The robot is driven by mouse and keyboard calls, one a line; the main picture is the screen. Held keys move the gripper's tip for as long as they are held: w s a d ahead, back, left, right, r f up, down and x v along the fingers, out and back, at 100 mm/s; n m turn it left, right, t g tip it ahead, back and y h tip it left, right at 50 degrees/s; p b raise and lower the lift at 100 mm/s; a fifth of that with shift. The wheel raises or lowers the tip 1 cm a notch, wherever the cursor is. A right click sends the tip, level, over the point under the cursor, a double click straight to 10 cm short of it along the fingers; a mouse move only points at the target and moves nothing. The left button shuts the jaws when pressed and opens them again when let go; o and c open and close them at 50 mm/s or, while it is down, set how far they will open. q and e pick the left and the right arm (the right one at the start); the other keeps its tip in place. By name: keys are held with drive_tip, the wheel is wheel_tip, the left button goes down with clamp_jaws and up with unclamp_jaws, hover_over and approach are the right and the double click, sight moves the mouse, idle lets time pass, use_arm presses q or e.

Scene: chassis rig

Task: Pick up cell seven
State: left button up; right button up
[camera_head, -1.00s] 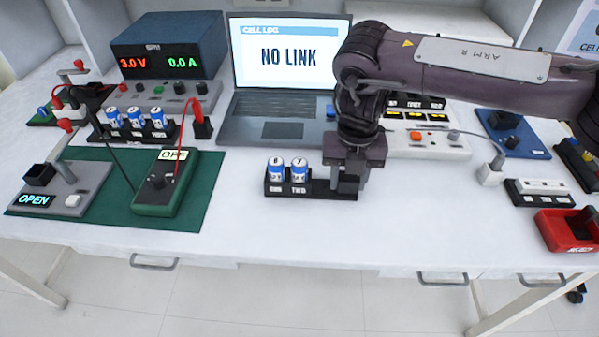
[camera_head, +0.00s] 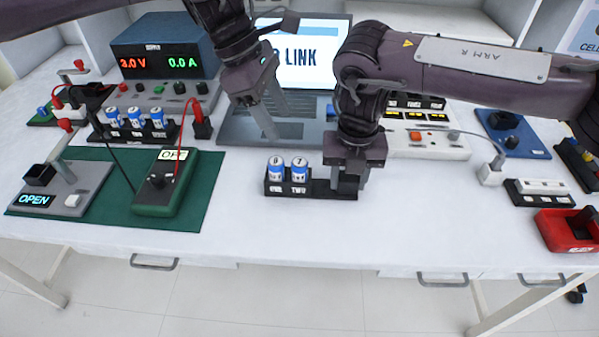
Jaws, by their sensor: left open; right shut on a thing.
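Cell seven (camera_head: 299,171) is a blue and white cylinder with a 7 on its top. It stands upright in the right slot, marked TWO, of a black holder (camera_head: 318,190). Another blue and white cell (camera_head: 277,171) stands beside it in the slot marked ONE; its top number is hard to read. My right gripper (camera_head: 348,185) is shut on the right end of the black holder, pointing down. My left gripper (camera_head: 270,120) is open and empty, above the laptop keyboard, behind and above the two cells.
A rack of several cells (camera_head: 137,125) stands at the left, before the power supply (camera_head: 167,50). A green meter (camera_head: 165,183) lies on a green mat (camera_head: 204,178). A red bin (camera_head: 566,230) is at the right. The front of the white table (camera_head: 400,225) is clear.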

sight(297, 161)
use_arm(q)
drive_tip(key=x, duration=0.6)
drive_tip(key=shift+f, duration=0.1)
drive_tip(key=shift+x, duration=2.7)
drive_tip(key=shift+s+a, duration=0.1)
drive_tip(key=shift+a, duration=0.1)
drive_tip(key=c, duration=1.1)
